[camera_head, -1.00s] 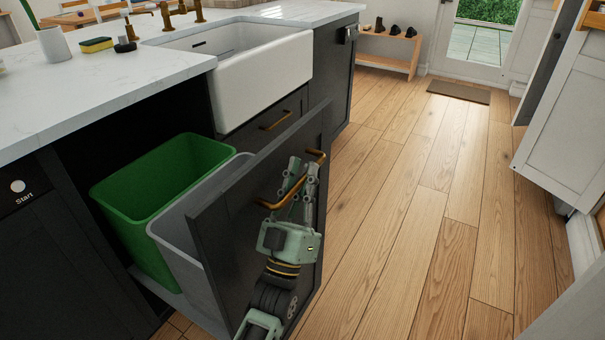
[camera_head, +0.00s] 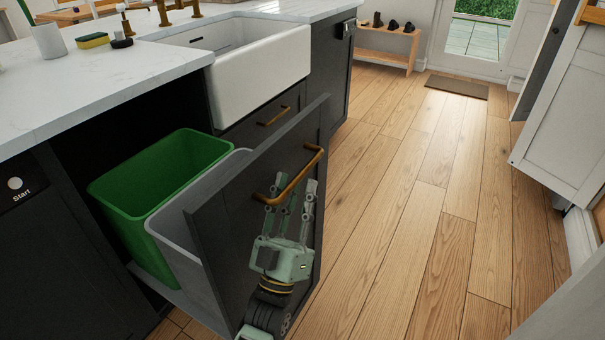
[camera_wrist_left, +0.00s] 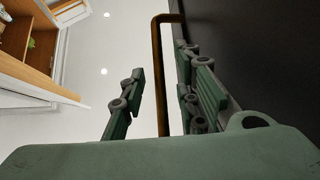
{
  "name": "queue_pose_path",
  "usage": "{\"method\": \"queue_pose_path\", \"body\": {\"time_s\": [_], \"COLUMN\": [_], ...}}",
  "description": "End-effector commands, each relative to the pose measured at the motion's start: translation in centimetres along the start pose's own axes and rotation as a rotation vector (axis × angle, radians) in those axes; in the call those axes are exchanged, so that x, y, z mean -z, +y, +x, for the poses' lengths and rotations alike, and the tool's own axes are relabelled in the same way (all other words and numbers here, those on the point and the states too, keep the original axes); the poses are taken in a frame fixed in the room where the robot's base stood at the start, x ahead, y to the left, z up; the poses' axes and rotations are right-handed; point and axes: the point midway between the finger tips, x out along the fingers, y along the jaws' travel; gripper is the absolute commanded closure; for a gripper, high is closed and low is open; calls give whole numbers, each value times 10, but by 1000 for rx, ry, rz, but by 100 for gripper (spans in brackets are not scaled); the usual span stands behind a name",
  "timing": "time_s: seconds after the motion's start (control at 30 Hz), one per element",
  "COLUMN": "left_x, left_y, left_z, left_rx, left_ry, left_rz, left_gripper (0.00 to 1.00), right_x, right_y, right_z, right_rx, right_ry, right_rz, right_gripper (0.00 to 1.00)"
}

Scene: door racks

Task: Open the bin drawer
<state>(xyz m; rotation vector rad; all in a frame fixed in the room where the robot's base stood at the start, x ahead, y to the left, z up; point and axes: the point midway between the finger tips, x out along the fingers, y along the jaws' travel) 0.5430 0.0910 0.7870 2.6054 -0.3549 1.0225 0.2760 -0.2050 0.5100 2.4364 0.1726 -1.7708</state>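The bin drawer (camera_head: 235,235) is pulled well out from under the counter, with its dark front panel facing right. A green bin (camera_head: 150,205) and a grey bin (camera_head: 180,235) stand in it. A brass handle (camera_head: 292,180) is on the panel's outer face. In the left wrist view, the handle (camera_wrist_left: 160,65) shows in the gap between the spread fingers, without visible clamping. My right gripper is not in view.
The white sink (camera_head: 260,65) and marble counter (camera_head: 110,80) are above and behind the drawer. A smaller brass handle (camera_head: 274,117) is on the cabinet under the sink. Wooden floor (camera_head: 410,220) is clear to the right. White cabinet doors (camera_head: 560,130) stand at far right.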

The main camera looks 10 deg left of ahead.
Motion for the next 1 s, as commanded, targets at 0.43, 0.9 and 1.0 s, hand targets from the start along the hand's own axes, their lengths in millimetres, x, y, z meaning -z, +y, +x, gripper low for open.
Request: {"method": "queue_pose_path", "body": {"time_s": [0.43, 0.9, 1.0], "left_x": [-1, 0, 0], "left_y": [1, 0, 0], "left_z": [-75, -79, -79], "left_rx": [0, 0, 0], "left_ry": [-2, 0, 0], "left_rz": [-1, -1, -1], "left_gripper": [71, 71, 71], "right_x": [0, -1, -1], "right_y": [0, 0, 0], "right_z": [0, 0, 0], "right_rx": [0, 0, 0], "right_ry": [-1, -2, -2], "right_rz": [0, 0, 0], "right_gripper": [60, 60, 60]}}
